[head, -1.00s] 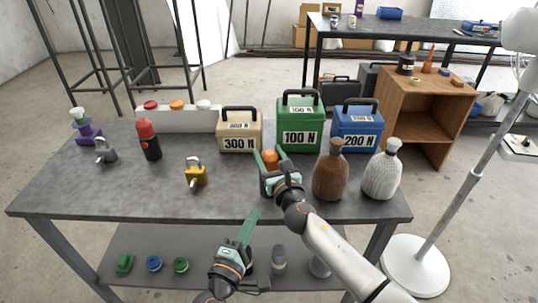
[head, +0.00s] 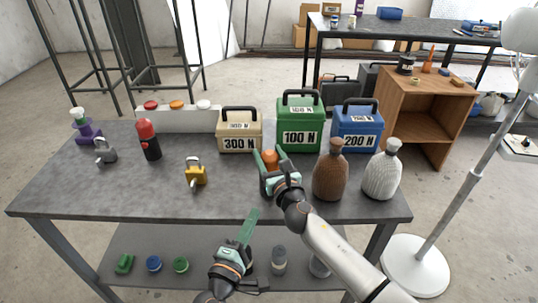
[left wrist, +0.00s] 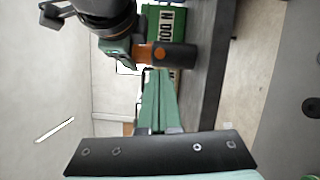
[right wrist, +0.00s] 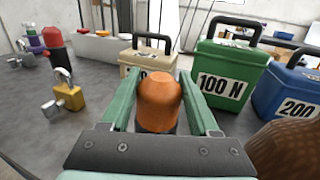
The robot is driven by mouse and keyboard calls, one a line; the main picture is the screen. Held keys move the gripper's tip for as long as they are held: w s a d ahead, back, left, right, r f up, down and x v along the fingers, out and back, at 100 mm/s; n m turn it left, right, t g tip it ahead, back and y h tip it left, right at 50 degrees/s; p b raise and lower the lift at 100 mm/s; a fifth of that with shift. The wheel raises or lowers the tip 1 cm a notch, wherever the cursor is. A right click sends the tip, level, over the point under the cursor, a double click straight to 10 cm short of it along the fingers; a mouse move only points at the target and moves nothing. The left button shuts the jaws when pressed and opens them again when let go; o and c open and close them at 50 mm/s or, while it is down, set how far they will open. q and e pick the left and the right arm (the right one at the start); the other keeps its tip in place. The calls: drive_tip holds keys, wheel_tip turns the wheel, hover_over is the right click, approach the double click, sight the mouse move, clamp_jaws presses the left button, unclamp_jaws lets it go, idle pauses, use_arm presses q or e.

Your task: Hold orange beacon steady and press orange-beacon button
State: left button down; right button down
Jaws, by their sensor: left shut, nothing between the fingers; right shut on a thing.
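The orange beacon (head: 270,160) stands on the table with an orange dome and a dark body. My right gripper (right wrist: 158,78) is shut around it, a green finger on each side; in the head view the right gripper (head: 268,158) hides most of its body. In the left wrist view the beacon's dark body (left wrist: 182,56) lies sideways, with a round orange button (left wrist: 160,54) on its side.
A beige 300 N case (head: 238,143), a green 100 N case (head: 299,115) and a blue 200 N case (head: 358,140) stand behind. A brown bottle (head: 330,178) and a white bottle (head: 381,178) are close on the right. A yellow padlock (head: 196,175) and a red beacon (head: 147,135) stand left.

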drive_tip(key=shift+f, duration=0.1)
use_arm(q)
drive_tip(key=d+r+m+g+h, duration=0.2)
drive_tip(key=d+m+g+h, duration=0.25)
drive_tip(key=m, duration=1.05)
drive_tip(key=shift+w+a+f+m+g+y, duration=0.15)
drive_tip(key=shift+w+a+m+g, duration=0.35)
drive_tip(key=shift+w, duration=0.8)
drive_tip(key=shift+w+d+f+m+g+y, duration=0.15)
drive_tip(key=shift+w+m+g, duration=0.1)
drive_tip(key=shift+w+m, duration=0.8)
drive_tip(key=shift+w+a+m+g+y, duration=0.15)
drive_tip(key=shift+w+a+m+g, duration=0.25)
drive_tip(key=shift+w, duration=1.1)
drive_tip(key=shift+w, duration=0.1)
